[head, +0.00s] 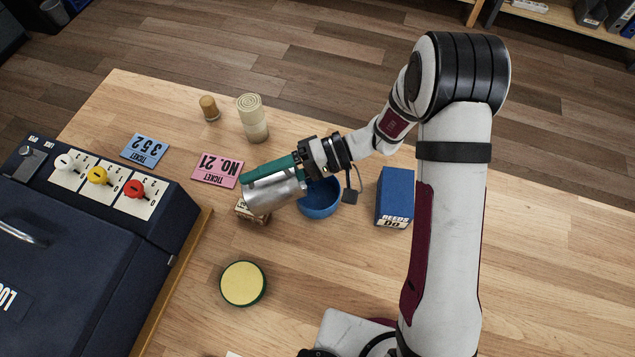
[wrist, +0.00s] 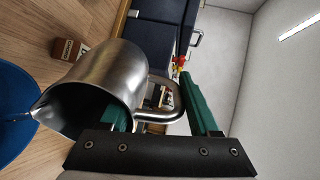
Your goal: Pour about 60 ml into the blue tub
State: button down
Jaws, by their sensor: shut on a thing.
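My gripper (head: 268,171), with green fingers, is shut on the handle of a metal pitcher (head: 274,191). The wrist view shows the pitcher (wrist: 105,80) tipped well over, with the handle between the fingers (wrist: 155,98). The blue tub (head: 320,205) stands on the table below, partly hidden by the pitcher and gripper in the head view. In the wrist view, the pitcher's lip is beside and over the edge of the tub (wrist: 14,95). A thin pale streak shows near the lip; I cannot tell whether it is liquid. The contents of both are unclear.
A blue box (head: 396,198) stands right of the tub, and a small box (head: 250,211) lies under the pitcher. A yellow-topped round pad (head: 243,284), tickets (head: 217,170), a pale cylinder (head: 252,118) and a dark switch case (head: 60,260) surround a clear front area.

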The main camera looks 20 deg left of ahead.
aim_at(244, 195)
jog(key=shift+w+d, duration=0.2)
jog(key=shift+d, duration=0.15)
jog(key=a, duration=0.1)
jog(key=s+t+h, duration=0.1)
jog(key=s+a+h, duration=0.1)
jog(key=shift+a+r, duration=0.25)
jog(key=shift+a, duration=0.05)
jog(key=shift+s+a+f+t+h, duration=0.1)
jog(key=shift+s+a+t+h, duration=0.15)
jog(key=shift+t+h, duration=0.25)
jog(key=shift+s+a+f+t+h, duration=0.1)
jog(key=shift+a+t+h, duration=0.2)
jog(key=shift+h, duration=0.3)
jog(key=shift+s+a+f+t+h, duration=0.1)
jog(key=shift+f+t+h, duration=0.15)
jog(key=shift+t+h, duration=0.3)
dwell(0.4)
jog(key=s+a+f+t+h+p, duration=0.2)
jog(key=s+a+f+t+h, duration=0.1)
jog(key=a+f+t+h, duration=0.2)
jog(key=shift+h, duration=1.15)
jog(key=shift+d+r, duration=0.1)
jog(key=shift+r, duration=0.05)
dwell(2.0)
